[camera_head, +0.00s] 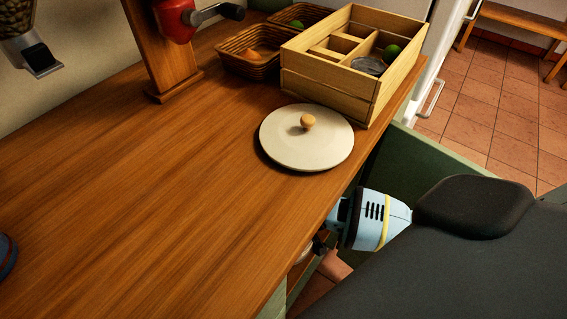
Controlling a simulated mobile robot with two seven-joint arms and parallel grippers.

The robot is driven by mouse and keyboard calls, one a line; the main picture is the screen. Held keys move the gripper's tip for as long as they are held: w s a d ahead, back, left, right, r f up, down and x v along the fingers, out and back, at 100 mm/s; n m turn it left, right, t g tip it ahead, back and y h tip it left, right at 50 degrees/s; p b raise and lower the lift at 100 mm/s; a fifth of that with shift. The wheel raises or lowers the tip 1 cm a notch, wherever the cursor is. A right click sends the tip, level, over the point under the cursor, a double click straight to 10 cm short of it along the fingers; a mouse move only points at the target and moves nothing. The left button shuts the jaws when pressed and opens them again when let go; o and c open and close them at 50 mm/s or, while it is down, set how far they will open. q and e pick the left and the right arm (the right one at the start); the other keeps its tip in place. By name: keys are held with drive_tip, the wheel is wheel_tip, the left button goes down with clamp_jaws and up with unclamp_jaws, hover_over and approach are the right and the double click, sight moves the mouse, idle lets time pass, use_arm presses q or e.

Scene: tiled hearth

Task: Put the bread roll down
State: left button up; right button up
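My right gripper (318,246) is low at the counter's front edge, at the end of a light-blue wrist. Its dark fingertips are small and partly hidden, so I cannot tell whether they are open or shut. A pale rounded patch shows just below them by the edge, too little of it to identify. An orange-brown item (262,56) lies in the front wicker basket (235,62); I cannot tell whether it is a bread roll. No bread roll is clearly visible elsewhere. My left gripper is out of view.
A round cream lid (285,150) with a wooden knob lies near the counter's front edge. Behind it stands a divided wooden crate (320,90) holding a green fruit and a grey round item. The wooden counter (150,200) is widely clear at left and centre.

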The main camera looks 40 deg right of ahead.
drive_tip(key=shift+f, duration=0.4)
drive_tip(key=shift+f, duration=0.15)
drive_tip(key=o, duration=1)
drive_tip(key=shift+r, duration=0.3)
drive_tip(key=p+v, duration=0.3)
drive_tip(key=shift+w+r, duration=0.2)
drive_tip(key=shift+w, duration=0.05)
drive_tip(key=p+v, duration=0.4)
drive_tip(key=p, duration=0.1)
drive_tip(key=shift+s+r, duration=0.1)
drive_tip(key=shift+s+r+p, duration=0.15)
drive_tip(key=shift+r+p, duration=0.15)
drive_tip(key=shift+p, duration=0.4)
